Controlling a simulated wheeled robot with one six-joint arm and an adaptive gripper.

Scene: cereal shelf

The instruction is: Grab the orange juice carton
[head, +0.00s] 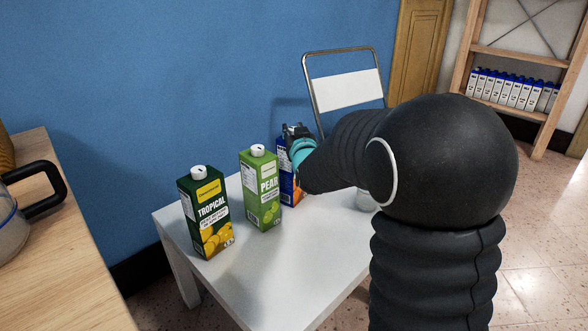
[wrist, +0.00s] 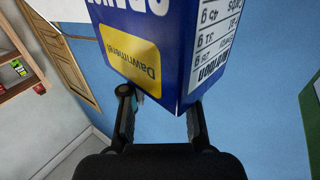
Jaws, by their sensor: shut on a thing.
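The orange juice carton (head: 287,185) is blue with an orange fruit picture. It stands upright on the white table (head: 262,272), behind and right of the green pear carton (head: 260,190), and my arm hides part of it. In the wrist view the blue carton (wrist: 178,50) fills the top middle, upside down, with a yellow label. My gripper (head: 293,140) is at the carton's upper part, its fingers shut on it. The wrist view shows the fingers (wrist: 160,106) on either side of the carton's near edge. I cannot tell whether its base touches the table.
A dark green tropical carton (head: 205,215) stands at the table's left. A white chair (head: 345,92) is behind the table. A wooden counter with a glass jug (head: 12,228) is at far left. A wooden shelf (head: 520,57) stands at back right. The table's front is clear.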

